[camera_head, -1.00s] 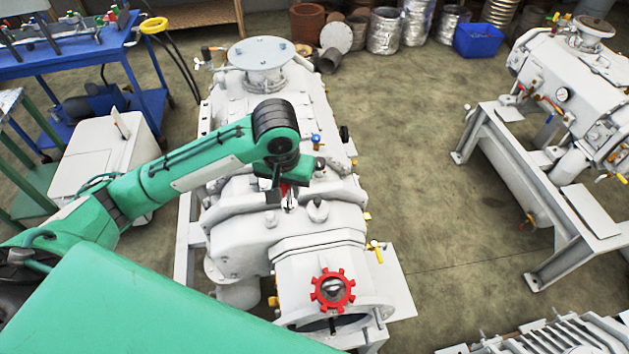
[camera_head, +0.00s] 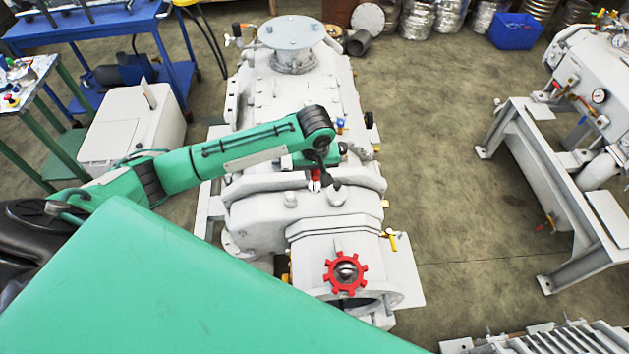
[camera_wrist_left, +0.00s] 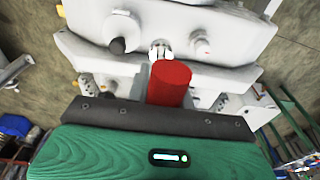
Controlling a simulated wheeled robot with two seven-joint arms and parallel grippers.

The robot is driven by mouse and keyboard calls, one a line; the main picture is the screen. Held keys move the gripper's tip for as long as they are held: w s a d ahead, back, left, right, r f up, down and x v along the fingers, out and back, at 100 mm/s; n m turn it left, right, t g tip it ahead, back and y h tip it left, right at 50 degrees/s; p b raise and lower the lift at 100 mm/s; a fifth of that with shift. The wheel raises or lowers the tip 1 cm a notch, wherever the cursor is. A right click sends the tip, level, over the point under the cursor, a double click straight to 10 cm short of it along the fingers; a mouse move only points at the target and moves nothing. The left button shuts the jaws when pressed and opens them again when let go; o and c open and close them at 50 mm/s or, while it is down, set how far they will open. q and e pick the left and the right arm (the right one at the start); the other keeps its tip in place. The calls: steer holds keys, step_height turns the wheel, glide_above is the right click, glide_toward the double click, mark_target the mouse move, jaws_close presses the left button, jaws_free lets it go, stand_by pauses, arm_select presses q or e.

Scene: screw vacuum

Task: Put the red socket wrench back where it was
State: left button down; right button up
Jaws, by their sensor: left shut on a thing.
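My left gripper (camera_head: 318,170) is above the grey-white vacuum pump (camera_head: 300,100), near the middle of its body. It is shut on the red socket wrench (camera_head: 315,181). Only a small red part of the wrench shows in the head view, under the dark wrist. In the left wrist view the red handle (camera_wrist_left: 169,83) stands out beyond the dark edge of my gripper, with a small metal piece just past it near the pump's surface. I cannot tell whether the wrench touches the pump. My right gripper is not in view.
A red toothed wheel (camera_head: 345,272) sits on the pump's near end. A blue table (camera_head: 95,24) with tools and a green-legged table (camera_head: 28,82) with small items stand at the left. A second white machine on a frame (camera_head: 540,150) stands at the right, with bare floor between.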

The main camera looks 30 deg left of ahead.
mark_target(314, 186)
arm_select(q)
steer(key=shift+f+p, duration=0.45)
steer(key=shift+f, duration=2.25)
steer(key=shift+f, duration=0.1)
steer(key=c, duration=1.2)
jaws_free()
steer(key=r, duration=0.4)
steer(key=r+b, duration=0.1)
steer(key=r, duration=0.3)
steer(key=s+r+b, duration=0.1)
steer(key=r, duration=0.3)
steer(key=shift+s+d+r, duration=0.1)
steer(key=shift+d, duration=0.3)
